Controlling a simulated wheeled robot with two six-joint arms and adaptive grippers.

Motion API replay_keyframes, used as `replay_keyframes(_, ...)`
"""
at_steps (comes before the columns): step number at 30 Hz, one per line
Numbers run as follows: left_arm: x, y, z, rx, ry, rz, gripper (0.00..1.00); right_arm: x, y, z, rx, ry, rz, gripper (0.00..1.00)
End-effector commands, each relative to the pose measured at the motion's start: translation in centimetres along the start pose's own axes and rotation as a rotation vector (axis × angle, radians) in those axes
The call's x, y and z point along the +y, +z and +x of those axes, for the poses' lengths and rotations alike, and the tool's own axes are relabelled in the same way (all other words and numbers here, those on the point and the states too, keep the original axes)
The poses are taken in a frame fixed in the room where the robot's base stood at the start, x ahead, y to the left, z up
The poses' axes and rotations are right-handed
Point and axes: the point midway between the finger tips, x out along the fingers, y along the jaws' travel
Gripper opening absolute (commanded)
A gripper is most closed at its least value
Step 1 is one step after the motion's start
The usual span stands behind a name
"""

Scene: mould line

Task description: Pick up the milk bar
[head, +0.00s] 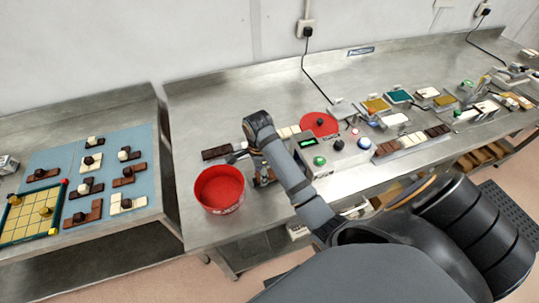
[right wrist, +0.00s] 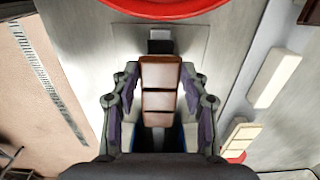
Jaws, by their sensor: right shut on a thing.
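The milk bar, a mid-brown segmented bar, stands out between the fingers of my right gripper (right wrist: 160,108) in the right wrist view, where its broad face (right wrist: 161,75) shows. The gripper is shut on it. In the head view my right gripper (head: 240,157) is beside the red bowl (head: 219,188), and my forearm hides much of the area under it. A small brown patch under the arm may be the bar; I cannot tell for sure. My left gripper is not in view.
A dark bar (head: 216,153) lies behind the red bowl. A white bar (head: 287,131) and a red disc (head: 319,124) are beyond my arm. A control box (head: 335,152) stands right of it. A blue mat (head: 135,143) with several bars covers the left table.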

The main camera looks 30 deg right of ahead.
Motion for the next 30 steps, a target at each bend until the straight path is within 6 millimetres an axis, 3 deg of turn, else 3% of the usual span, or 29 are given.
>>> replay_keyframes(8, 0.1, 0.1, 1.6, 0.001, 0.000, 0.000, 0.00, -0.1, 0.0, 0.0, 0.000, -0.004, 0.000, 0.09)
replay_keyframes(14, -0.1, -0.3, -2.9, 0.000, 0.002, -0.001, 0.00, 0.0, 0.0, -4.7, 0.000, -0.001, 0.000, 0.09)
replay_keyframes(21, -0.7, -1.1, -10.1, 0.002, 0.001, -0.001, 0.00, 4.4, -2.7, -11.2, 0.006, 0.001, -0.002, 0.09)
replay_keyframes(26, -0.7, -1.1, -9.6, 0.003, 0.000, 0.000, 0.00, 8.8, -5.4, -11.9, 0.012, 0.001, -0.008, 0.09)
replay_keyframes(30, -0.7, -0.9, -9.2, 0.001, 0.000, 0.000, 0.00, 10.6, -6.4, -12.7, 0.009, -0.001, -0.005, 0.09)
